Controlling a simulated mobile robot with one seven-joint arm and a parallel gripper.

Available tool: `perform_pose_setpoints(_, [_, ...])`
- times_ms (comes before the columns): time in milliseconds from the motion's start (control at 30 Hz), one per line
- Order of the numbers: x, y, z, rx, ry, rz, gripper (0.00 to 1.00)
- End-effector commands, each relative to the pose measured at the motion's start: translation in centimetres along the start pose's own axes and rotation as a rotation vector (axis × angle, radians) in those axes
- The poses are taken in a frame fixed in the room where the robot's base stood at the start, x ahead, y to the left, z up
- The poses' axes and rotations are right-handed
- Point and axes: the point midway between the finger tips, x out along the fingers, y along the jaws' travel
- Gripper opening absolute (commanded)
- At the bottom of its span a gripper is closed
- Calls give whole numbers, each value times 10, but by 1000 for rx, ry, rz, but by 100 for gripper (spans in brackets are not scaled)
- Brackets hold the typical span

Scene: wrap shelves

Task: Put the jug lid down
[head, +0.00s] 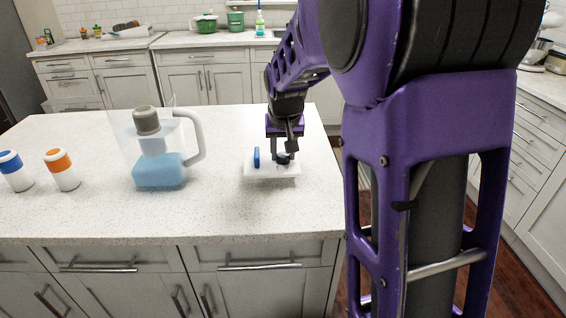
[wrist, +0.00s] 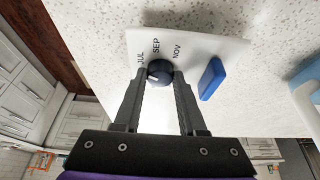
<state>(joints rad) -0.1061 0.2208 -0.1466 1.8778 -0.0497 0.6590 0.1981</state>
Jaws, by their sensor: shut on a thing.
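The jug lid (head: 258,172) is a flat white plate with a blue tab and a round dark blue knob. It is at the counter's surface, right of the jug, but I cannot tell whether it touches. My gripper (head: 285,152) points down over it, shut on the knob. In the wrist view the lid (wrist: 200,50) shows month marks JUL, SEP and NOV, with the blue tab to the right. The fingertips (wrist: 161,76) are at both sides of the knob. The clear jug (head: 180,125) stands without its lid, with a grey-topped filter and blue water inside.
The speckled counter (head: 230,215) is clear in front of the lid. Its right edge is close to the lid.

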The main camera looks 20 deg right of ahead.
Motion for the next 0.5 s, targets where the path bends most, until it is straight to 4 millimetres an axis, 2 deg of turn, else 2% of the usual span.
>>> perform_pose_setpoints(33, [10, 0, 4, 0, -2, 0, 0])
perform_pose_setpoints(133, [20, 0, 8, 0, 0, 0, 0])
perform_pose_setpoints(500, [23, 0, 9, 0, 1, 0, 0])
